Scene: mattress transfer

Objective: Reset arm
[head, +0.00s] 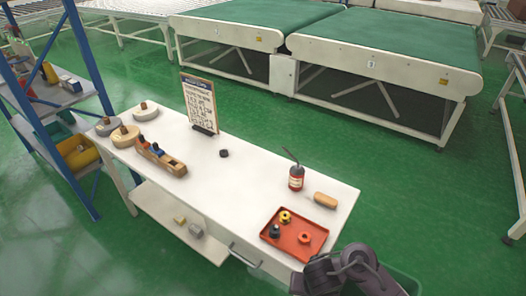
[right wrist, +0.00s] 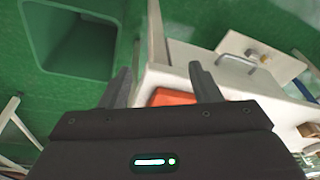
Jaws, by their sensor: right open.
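My right gripper (right wrist: 163,84) shows in the right wrist view with its two dark fingers apart and nothing between them that it grips. Beyond the fingers are the edge of the white workbench and part of the red tray (right wrist: 172,97). In the head view, part of my dark right arm (head: 345,272) shows at the bottom, by the front right corner of the workbench (head: 240,170); its fingers cannot be made out there. My left arm and left gripper are not in view.
The red tray (head: 296,250) holds small yellow, black and orange parts. A blue-post shelf (head: 85,50) is at left.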

